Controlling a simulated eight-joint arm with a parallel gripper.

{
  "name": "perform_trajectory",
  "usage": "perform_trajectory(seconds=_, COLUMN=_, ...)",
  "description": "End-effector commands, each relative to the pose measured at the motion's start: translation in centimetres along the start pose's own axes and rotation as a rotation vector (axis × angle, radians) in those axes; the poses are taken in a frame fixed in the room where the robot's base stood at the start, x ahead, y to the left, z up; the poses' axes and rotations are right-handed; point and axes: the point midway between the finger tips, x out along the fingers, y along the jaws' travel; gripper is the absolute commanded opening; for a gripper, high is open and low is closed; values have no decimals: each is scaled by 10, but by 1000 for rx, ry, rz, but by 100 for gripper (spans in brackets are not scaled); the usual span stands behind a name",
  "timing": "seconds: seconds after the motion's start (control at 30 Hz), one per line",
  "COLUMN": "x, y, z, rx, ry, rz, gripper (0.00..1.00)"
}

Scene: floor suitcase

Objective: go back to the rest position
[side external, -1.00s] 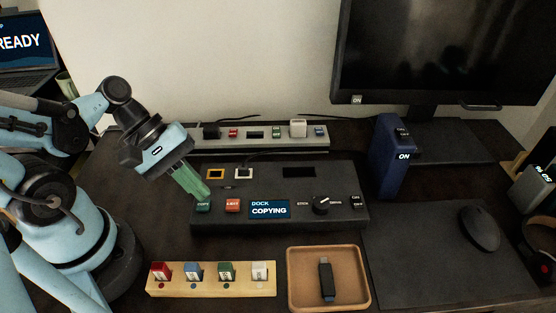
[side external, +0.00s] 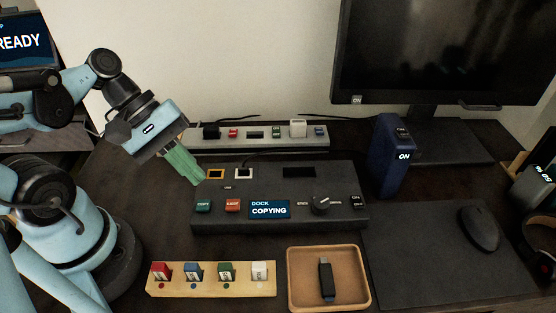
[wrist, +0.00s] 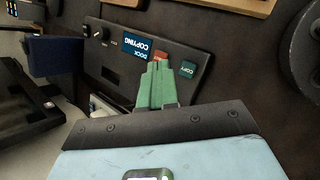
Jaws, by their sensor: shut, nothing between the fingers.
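My gripper (side external: 199,179) has green fingers that are shut with nothing between them. It hangs in the air at the left end of the black dock (side external: 282,171), above and left of the green COPY button (side external: 203,206). In the wrist view the shut fingers (wrist: 156,67) point toward the dock, with the COPY button (wrist: 188,69) just right of them and the red EJECT button (wrist: 161,54) partly behind their tips. The dock's screen (side external: 269,209) reads "DOCK COPYING".
A grey power strip (side external: 262,145) lies behind the dock. A blue drive (side external: 391,160) stands to its right. In front are a wooden block with coloured keys (side external: 211,291) and a wooden tray (side external: 361,290) holding a dark USB stick (side external: 326,280). A monitor (side external: 450,50) stands at the back right.

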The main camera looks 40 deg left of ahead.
Motion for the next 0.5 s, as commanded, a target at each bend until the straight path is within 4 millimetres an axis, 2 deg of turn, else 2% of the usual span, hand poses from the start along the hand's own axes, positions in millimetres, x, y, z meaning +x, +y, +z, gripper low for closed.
perform_trajectory(seconds=0.27, x=0, y=1, z=-4, rx=44, ry=29, rz=-6, gripper=0)
perform_trajectory(seconds=0.37, x=1, y=6, z=-18, rx=207, ry=128, rz=-35, gripper=0)
perform_trajectory(seconds=0.5, x=-6, y=23, z=-47, rx=601, ry=343, rz=-116, gripper=0)
